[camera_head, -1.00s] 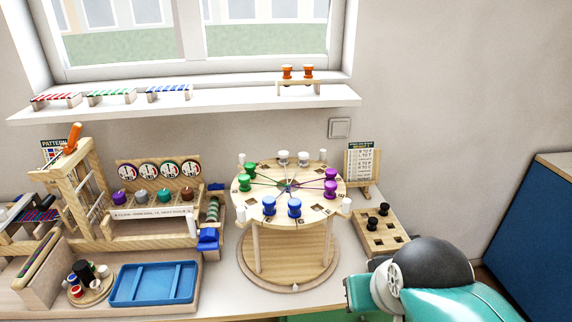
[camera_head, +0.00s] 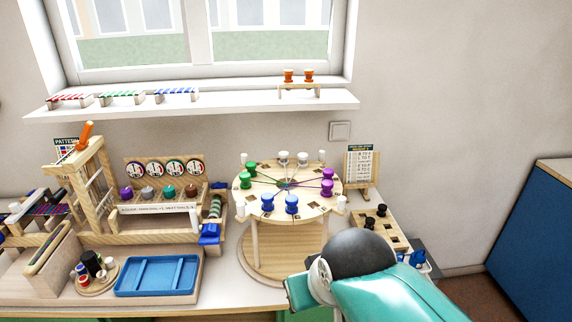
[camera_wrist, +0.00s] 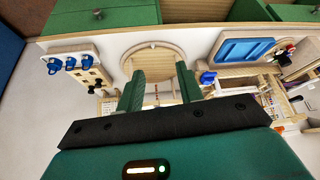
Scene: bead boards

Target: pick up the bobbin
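Several bobbins are in view, and I cannot tell which one the task means. Blue bobbins (camera_head: 291,204), green bobbins (camera_head: 246,180), purple bobbins (camera_head: 327,187) and white bobbins (camera_head: 302,158) stand around the rim of a round wooden disc (camera_head: 284,212) on legs. Orange bobbins (camera_head: 308,76) stand on the shelf. Black bobbins (camera_head: 370,223) sit in a wooden holed tray (camera_head: 392,240). Blue pieces (camera_head: 417,258) at the far right also show in the wrist view (camera_wrist: 70,62).
A blue tray (camera_head: 190,275), a round plate with spools (camera_head: 108,280) and a wooden loom frame (camera_head: 95,190) fill the left. A sign stand (camera_head: 362,182) is behind the holed tray. A blue cabinet (camera_head: 540,215) stands at right.

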